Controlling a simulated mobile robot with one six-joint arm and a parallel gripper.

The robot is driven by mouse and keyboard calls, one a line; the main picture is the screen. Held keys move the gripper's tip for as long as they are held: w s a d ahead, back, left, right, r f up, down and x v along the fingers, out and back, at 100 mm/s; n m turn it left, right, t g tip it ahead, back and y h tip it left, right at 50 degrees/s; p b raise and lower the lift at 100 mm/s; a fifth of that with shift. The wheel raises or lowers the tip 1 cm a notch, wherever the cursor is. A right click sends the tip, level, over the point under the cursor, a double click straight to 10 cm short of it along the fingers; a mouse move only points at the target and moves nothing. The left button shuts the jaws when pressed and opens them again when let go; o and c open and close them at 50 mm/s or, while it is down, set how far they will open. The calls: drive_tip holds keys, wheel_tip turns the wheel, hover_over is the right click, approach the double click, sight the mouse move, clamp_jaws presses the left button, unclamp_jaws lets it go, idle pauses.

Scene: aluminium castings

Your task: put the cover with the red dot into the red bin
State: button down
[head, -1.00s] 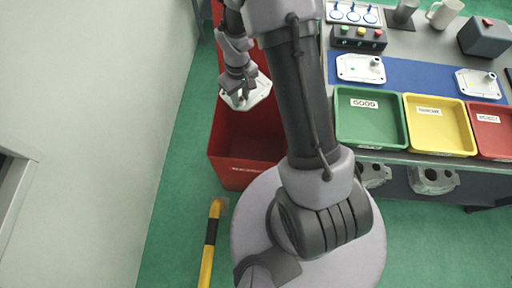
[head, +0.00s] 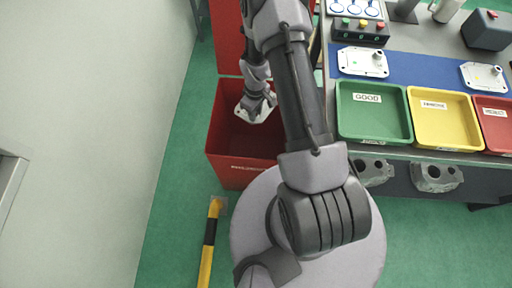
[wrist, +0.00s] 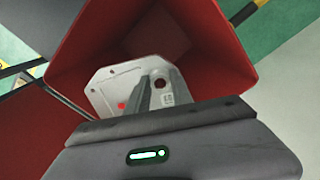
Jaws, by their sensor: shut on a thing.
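My gripper (head: 257,98) is shut on the cover with the red dot, a pale metal plate (head: 250,112). The cover is over the opening of the large red floor bin (head: 232,172). In the wrist view the bin's red walls (wrist: 205,45) surround the cover on several sides. I cannot tell how far below the rim the cover is.
A red panel (head: 228,40) rises behind the bin. The bench at right holds a green tray (head: 345,125), a yellow tray (head: 447,146) and a small red tray (head: 492,146). Two other covers (head: 362,61) (head: 484,76) lie on the blue mat.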

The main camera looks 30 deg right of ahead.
drive_tip(key=c, duration=1)
unclamp_jaws()
drive_tip(key=shift+r, duration=0.1)
drive_tip(key=shift+c, duration=0.2)
drive_tip(key=shift+r, duration=0.1)
wheel_tip(320, 180, up, 17)
drive_tip(key=p, duration=0.6)
drive_tip(key=shift+r, duration=0.2)
